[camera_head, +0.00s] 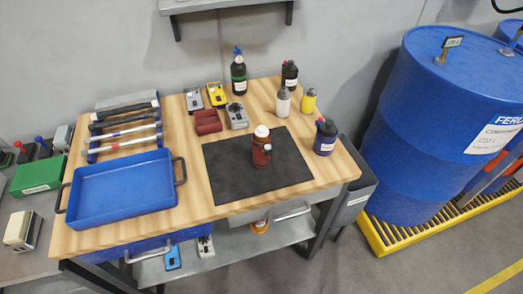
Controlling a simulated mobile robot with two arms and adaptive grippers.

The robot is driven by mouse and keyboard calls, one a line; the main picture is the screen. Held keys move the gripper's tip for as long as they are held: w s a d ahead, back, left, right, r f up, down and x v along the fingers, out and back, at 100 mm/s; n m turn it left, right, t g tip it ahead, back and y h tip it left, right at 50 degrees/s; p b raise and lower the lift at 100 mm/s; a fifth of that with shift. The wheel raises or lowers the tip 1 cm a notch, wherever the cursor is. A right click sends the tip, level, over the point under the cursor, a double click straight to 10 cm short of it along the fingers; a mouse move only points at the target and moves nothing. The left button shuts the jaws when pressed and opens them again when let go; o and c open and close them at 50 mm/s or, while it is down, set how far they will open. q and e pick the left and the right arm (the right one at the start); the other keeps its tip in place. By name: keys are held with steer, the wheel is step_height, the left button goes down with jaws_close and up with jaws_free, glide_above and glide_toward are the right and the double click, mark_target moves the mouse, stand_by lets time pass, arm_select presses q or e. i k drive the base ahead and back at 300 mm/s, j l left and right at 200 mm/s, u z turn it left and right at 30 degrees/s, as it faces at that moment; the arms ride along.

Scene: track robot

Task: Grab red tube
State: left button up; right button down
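Several slim silver and dark tubes (125,129) lie side by side on a rack at the left rear of the wooden worktable. Some carry small coloured bands. The lowest tube (125,146) seems to have a reddish band near its left end, but it is too small to be sure. No wholly red tube stands out. A dark red bottle (261,150) with a white cap stands upright on the black mat (225,177). Neither of my grippers is in view.
A blue tray (120,188) sits in front of the rack on the worktable (190,205). A red bin (207,122), small devices and several bottles stand behind the mat. A blue drum (415,140) stands at right on a yellow pallet (425,233).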

mark_target(260, 157)
steer(key=l+u, duration=0.25)
steer(key=l, duration=0.15)
steer(key=k+l+u, duration=0.1)
steer(key=l+u, duration=0.15)
steer(key=k+l+u, duration=0.2)
steer(key=l, duration=0.3)
steer(key=l+u, duration=0.25)
steer(key=k+l+u, duration=0.25)
steer(key=l, duration=0.15)
steer(key=i, duration=0.05)
